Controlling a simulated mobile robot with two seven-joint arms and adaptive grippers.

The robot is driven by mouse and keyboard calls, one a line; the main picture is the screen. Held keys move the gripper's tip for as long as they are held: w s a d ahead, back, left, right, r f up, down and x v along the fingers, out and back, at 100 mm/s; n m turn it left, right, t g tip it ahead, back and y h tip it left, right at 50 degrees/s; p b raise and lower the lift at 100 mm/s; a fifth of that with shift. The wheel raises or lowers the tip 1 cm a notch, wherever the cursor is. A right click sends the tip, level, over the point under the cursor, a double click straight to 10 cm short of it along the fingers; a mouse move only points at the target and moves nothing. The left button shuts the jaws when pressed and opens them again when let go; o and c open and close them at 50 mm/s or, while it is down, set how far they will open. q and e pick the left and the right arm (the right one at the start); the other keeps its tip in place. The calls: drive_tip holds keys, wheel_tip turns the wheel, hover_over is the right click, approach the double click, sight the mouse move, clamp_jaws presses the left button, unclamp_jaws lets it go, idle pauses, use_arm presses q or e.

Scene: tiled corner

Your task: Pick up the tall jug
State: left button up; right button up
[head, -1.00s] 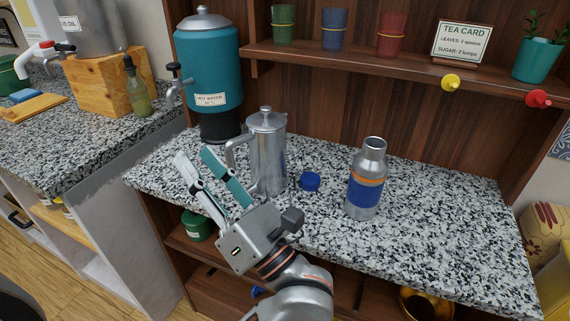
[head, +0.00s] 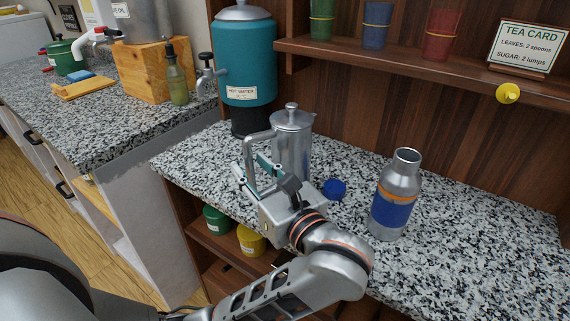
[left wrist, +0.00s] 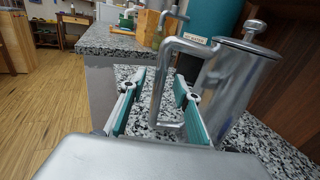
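The tall jug (head: 291,143) is a silver metal pot with a knobbed lid, standing upright on the speckled counter. Its squared handle (head: 249,150) points left. In the left wrist view the jug (left wrist: 235,85) fills the right side, and its handle bar (left wrist: 161,85) runs down between my fingers. My left gripper (head: 253,174) is open, with its teal-padded fingers on either side of the handle; a gap shows on the left side. In the left wrist view the gripper (left wrist: 158,92) is spread, not closed on the handle. My right gripper is in neither view.
A blue cap (head: 334,189) lies right of the jug, and a steel flask with a blue band (head: 394,200) stands further right. A teal hot water urn (head: 246,65) stands behind left. The counter's right part (head: 480,235) is clear.

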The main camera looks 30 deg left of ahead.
use_arm(q)
drive_tip(key=shift+x, duration=0.85)
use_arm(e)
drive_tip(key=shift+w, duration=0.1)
use_arm(q)
clamp_jaws()
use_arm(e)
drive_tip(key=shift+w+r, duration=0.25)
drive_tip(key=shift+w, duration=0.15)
use_arm(q)
drive_tip(key=shift+r, duration=0.1)
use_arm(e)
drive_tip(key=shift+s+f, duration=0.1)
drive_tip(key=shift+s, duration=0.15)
